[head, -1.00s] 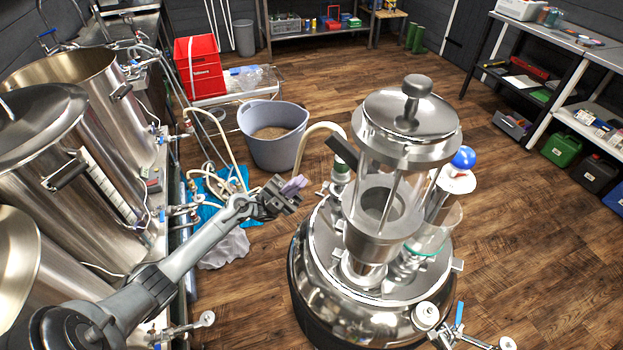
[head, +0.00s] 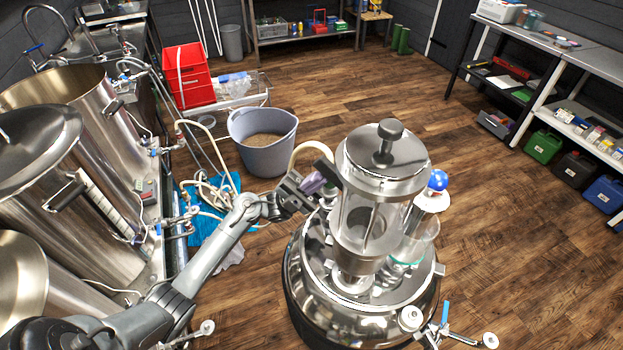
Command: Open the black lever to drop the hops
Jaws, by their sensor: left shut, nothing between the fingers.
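The hop dropper (head: 372,215) is a clear cylinder with a steel lid and a knob, standing on top of a round steel tank (head: 325,300). The black lever (head: 325,171) sticks out from the dropper's upper left side, slanting up to the left. My left gripper (head: 315,184) is just left of and below the lever, with purplish finger pads. It is shut and empty. It looks very close to the lever, but I cannot tell whether they touch. The hops are not clearly visible. My right gripper is not in view.
Large steel kettles (head: 75,200) line the left side. A grey tub (head: 262,140) with grain stands behind my gripper, and hoses lie on a blue cloth (head: 215,215). A blue-capped flask (head: 420,225) stands right of the dropper. The wooden floor at right is clear.

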